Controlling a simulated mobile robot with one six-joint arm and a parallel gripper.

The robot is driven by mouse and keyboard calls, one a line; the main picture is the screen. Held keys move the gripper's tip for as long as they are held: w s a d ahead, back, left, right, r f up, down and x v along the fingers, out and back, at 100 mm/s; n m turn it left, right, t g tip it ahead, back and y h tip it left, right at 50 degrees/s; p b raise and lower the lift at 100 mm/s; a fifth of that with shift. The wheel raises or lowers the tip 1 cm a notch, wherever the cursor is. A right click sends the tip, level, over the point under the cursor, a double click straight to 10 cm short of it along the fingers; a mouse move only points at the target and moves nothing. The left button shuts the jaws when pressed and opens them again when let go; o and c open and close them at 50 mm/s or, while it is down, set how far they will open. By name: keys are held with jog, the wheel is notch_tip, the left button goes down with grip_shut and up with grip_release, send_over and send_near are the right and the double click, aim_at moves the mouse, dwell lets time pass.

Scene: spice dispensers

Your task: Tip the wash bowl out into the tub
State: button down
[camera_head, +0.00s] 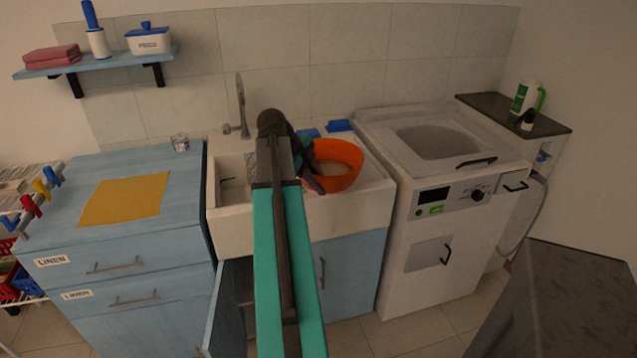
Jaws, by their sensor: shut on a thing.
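The orange wash bowl (345,182) is over the right part of the white sink (231,235). My gripper (313,172) is shut on the bowl's left rim, and my arm hides part of the sink. I cannot tell whether the bowl touches the sink. The white top-loading washing machine (400,270) stands just to the right, with a rounded grey tub area (436,142) on its top. The bowl is left of that tub area and apart from it.
A tall tap (240,105) rises behind the sink. Blue items (338,126) lie behind the bowl. A blue cabinet (130,262) with a yellow cloth (124,199) stands left. A dark shelf (520,112) holds a green-and-white bottle (524,97) at right. A cabinet door (222,315) hangs open below.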

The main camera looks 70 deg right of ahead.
jog(key=w+a+n+t+h, duration=0.1)
jog(key=w+a+n+t, duration=0.3)
jog(key=w+a+n, duration=0.75)
jog(key=w+a+n+t, duration=0.4)
jog(key=w+a+n, duration=0.2)
jog(key=w+a, duration=1)
jog(key=w+a+r+n+y, duration=0.1)
jog(key=w+a+n+y, duration=0.2)
jog(key=a+n, duration=0.3)
jog(key=w+a+r+n+t+y, duration=0.1)
jog(key=w+a+n+y, duration=0.2)
jog(key=a, duration=1.3)
jog(key=w+a+r+n+y, duration=0.2)
jog(key=w+a+n, duration=0.5)
jog(key=a+n, duration=0.2)
jog(key=shift+w+a+n+t+y, duration=0.3)
jog(key=shift+w+a+n+y, duration=0.1)
jog(key=shift+a, duration=0.85)
jog(key=shift+r, duration=0.1)
